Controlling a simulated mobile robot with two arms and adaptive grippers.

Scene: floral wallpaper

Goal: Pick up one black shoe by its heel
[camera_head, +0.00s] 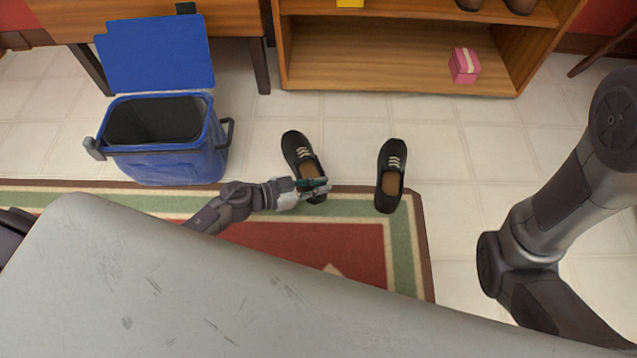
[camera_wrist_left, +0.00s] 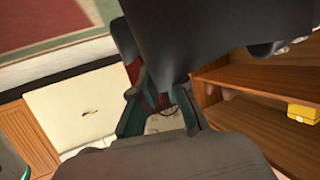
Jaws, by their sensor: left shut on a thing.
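Two black shoes with white laces and brown insoles stand apart on the floor, toes pointing to the shelf. The left black shoe (camera_head: 297,152) has its heel at the rug's edge. My left gripper (camera_head: 318,187) is shut on the heel of this shoe. In the left wrist view, the shoe's dark side (camera_wrist_left: 190,40) fills the top, partly hiding the fingers of my left gripper (camera_wrist_left: 160,118). The right black shoe (camera_head: 389,178) rests untouched, partly on the rug. My right arm shows at the right, but its gripper is out of view.
A blue bin (camera_head: 165,165) with its lid open stands left of the shoes. Behind them is a wooden shelf (camera_head: 400,60) with a pink box (camera_head: 464,66) on it. A red and green rug (camera_head: 330,240) lies in front. Tiled floor is free at the right.

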